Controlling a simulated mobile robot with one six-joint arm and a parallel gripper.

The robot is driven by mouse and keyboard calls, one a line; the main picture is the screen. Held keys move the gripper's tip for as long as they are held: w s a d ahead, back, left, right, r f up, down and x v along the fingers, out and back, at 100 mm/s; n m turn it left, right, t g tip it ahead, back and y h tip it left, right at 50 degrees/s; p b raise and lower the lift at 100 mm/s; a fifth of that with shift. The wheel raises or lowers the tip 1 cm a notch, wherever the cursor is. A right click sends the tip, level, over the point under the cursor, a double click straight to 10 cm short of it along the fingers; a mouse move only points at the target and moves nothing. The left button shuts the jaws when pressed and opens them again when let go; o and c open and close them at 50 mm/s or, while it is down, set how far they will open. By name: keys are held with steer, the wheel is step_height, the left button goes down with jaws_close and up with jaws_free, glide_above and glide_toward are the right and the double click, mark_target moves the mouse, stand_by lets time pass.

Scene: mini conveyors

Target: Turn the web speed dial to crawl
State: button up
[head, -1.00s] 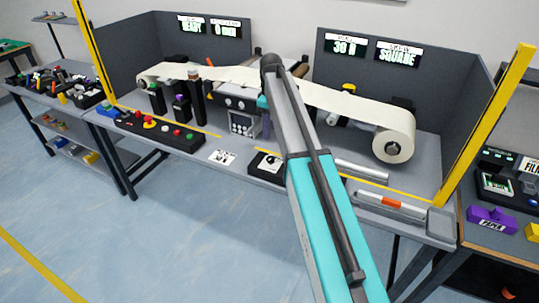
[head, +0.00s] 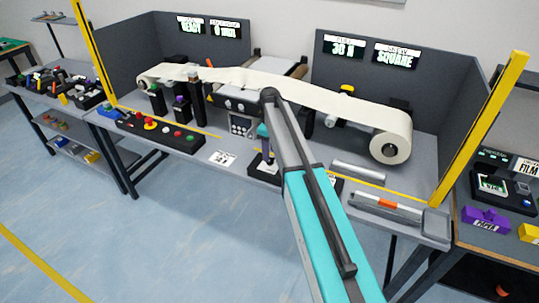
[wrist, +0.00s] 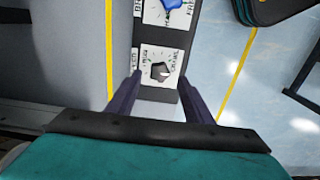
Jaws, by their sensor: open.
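The web speed dial (wrist: 161,72) is a small dark knob on a white printed plate in the wrist view. Lettering that looks like CRAWL runs along the plate's right side; which mark the knob points to is too small to tell. My gripper (wrist: 161,92) is open and empty, its two dark fingers to the left and right of the plate's near part, with the knob just beyond the fingertips. Whether they touch anything cannot be told. In the head view the wrist hangs over the black control box (head: 259,173), and my arm hides part of that box.
A blue knob (wrist: 175,4) sits on a second plate beyond the dial. A black button panel (head: 160,133) stands left on the bench. A white paper web runs to a roll (head: 391,135) at right. A grey bar (head: 358,171) lies right of my arm. Yellow posts flank the bench.

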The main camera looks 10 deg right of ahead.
mark_target(270, 163)
steer(key=shift+f+p, duration=0.45)
steer(key=shift+f, duration=1.2)
steer(key=shift+c, duration=0.2)
steer(key=c, duration=1)
